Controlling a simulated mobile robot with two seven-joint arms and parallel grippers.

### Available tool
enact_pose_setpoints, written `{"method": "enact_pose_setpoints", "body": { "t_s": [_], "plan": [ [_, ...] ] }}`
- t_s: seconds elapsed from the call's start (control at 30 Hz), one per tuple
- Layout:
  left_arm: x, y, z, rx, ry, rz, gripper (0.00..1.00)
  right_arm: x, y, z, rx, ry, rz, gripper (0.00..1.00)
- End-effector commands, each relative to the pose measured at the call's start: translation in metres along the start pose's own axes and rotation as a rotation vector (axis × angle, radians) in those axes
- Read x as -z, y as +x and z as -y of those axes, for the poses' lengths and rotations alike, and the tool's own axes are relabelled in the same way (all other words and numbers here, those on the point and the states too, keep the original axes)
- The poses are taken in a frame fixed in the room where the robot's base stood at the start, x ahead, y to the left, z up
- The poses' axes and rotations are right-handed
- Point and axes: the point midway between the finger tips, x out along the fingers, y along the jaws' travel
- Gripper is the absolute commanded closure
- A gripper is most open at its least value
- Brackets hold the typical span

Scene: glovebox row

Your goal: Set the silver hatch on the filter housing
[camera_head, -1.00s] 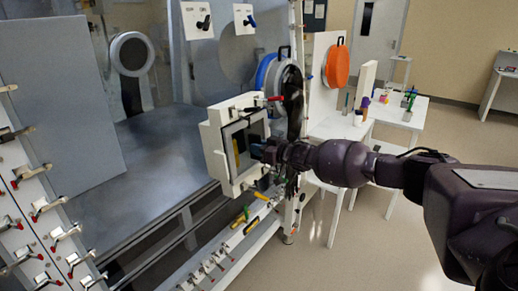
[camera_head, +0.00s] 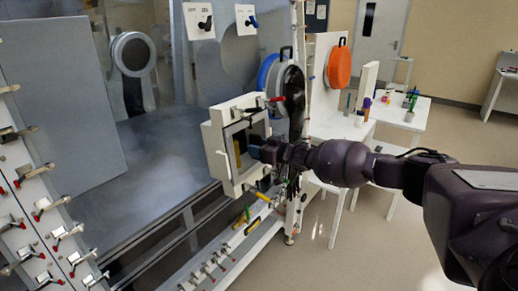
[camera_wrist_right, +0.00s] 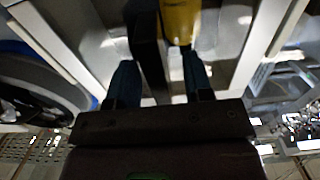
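A white box-like housing with a square, open-looking front (camera_head: 217,150), apparently the filter housing, stands at the middle of the head view. A yellow part shows inside it. A round silver disc with a blue rim and black handle (camera_head: 266,78) stands behind it, partly covered by a black shape; I cannot tell whether it is the silver hatch. My right gripper (camera_head: 262,151) is at the housing's front. In the right wrist view its fingers (camera_wrist_right: 160,82) are apart, with a dark bar and the yellow part (camera_wrist_right: 180,20) between or beyond them; no grip shows. My left gripper is not in view.
Levered clamps line the white rail (camera_head: 38,205) at left. An orange disc (camera_head: 339,67) hangs on a white panel right of the housing. A white table (camera_head: 395,112) holds small items. Several tools lie on the lower ledge (camera_head: 237,240). The floor at right is clear.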

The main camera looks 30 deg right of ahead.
Motion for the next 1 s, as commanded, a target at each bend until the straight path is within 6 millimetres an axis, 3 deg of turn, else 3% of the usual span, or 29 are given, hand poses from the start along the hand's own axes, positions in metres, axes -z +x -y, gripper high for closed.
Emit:
{"method": "enact_pose_setpoints", "body": {
  "t_s": [0.3,1.0],
  "plan": [
    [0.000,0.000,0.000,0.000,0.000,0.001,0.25,-0.002,-0.001,0.000,-0.001,0.000,0.004,0.53],
    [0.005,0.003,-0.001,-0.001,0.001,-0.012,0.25,-0.002,-0.095,-0.001,-0.001,0.000,0.003,0.53]
  ]
}}
